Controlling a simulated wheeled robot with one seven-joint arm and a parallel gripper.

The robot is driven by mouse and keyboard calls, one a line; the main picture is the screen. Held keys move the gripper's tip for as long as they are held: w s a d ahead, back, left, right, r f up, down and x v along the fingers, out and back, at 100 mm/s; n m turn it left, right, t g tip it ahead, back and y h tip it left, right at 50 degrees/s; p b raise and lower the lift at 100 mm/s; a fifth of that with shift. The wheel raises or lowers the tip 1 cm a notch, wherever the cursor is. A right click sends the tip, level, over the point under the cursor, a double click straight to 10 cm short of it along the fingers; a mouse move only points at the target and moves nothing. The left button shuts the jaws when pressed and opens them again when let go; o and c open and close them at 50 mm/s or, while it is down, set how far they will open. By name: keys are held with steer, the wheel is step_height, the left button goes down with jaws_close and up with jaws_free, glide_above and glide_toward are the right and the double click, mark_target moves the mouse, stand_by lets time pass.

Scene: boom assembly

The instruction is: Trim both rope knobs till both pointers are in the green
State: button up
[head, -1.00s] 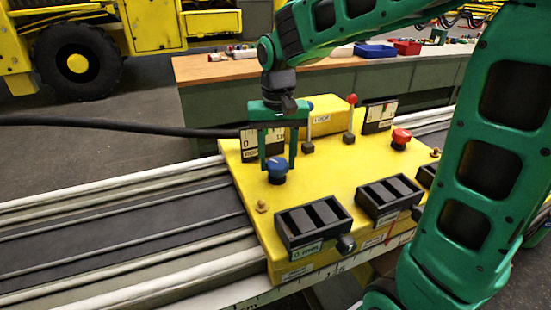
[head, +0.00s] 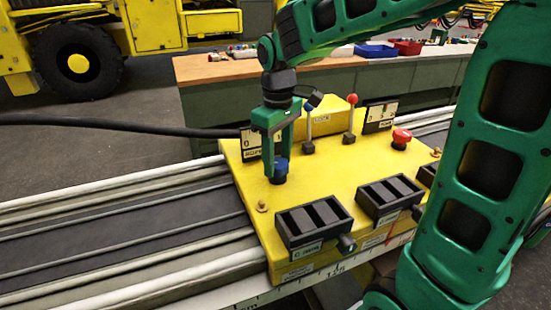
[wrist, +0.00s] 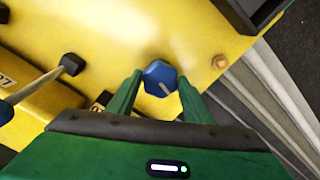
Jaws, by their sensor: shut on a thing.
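The blue rope knob (head: 280,176) stands on the yellow panel (head: 335,180). In the wrist view the blue knob (wrist: 160,77) shows a white mark on top and sits between my fingertips. My gripper (head: 279,168) points down and is shut on it. The red knob (head: 401,138) stands free at the panel's right. The left gauge (head: 250,147) is partly hidden behind my gripper. The right gauge (head: 380,114) stands at the back edge. Their pointers and any green zones are too small to read.
Two levers, one blue-topped (head: 309,125) and one red-topped (head: 351,115), rise behind the knobs. Black slotted boxes (head: 314,221) line the front of the panel. A black cable (head: 120,125) runs in from the left. A workbench (head: 330,78) stands behind.

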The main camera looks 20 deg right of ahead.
mark_target(278, 162)
steer(key=shift+w+r+n, duration=0.15)
steer(key=shift+n, duration=0.35)
steer(key=o, duration=1)
steer(key=shift+o, duration=0.2)
step_height(278, 162, up, 11)
steer(key=shift+f, duration=0.2)
